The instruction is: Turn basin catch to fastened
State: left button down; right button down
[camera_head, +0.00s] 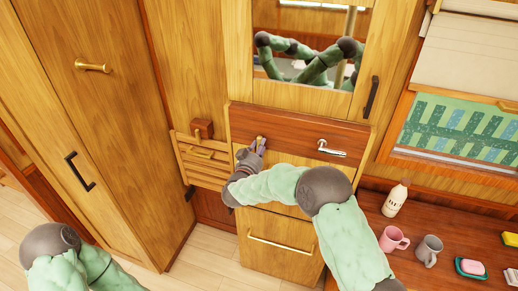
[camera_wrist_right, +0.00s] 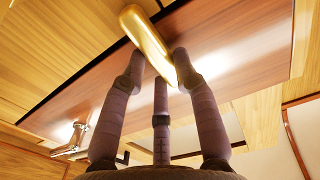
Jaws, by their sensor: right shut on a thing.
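The basin catch (camera_wrist_right: 146,38) is a brass lever on the reddish-brown basin panel (camera_head: 290,130), below the mirror. In the head view only a small bit of brass shows at my right gripper (camera_head: 257,145). In the right wrist view the fingers of my right gripper (camera_wrist_right: 160,68) are closed around the lower end of the lever, and its upper end sticks out past them. The lever looks slanted in that view. The catch's mount is hard to make out. My left arm shows at the bottom left of the head view, but its gripper is out of frame.
A chrome tap (camera_head: 331,149) sits on the panel's right part. A small wooden block with a peg (camera_head: 201,130) is left of the panel. A bottle (camera_head: 395,201), a pink mug (camera_head: 392,239), a grey mug (camera_head: 428,250) and a soap dish (camera_head: 470,268) stand on the right counter.

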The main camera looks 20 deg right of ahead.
jog(key=shift+f, duration=0.1)
jog(key=c, duration=0.9)
grip_release()
jog(key=shift+c, duration=0.2)
jog(key=v, duration=1.2)
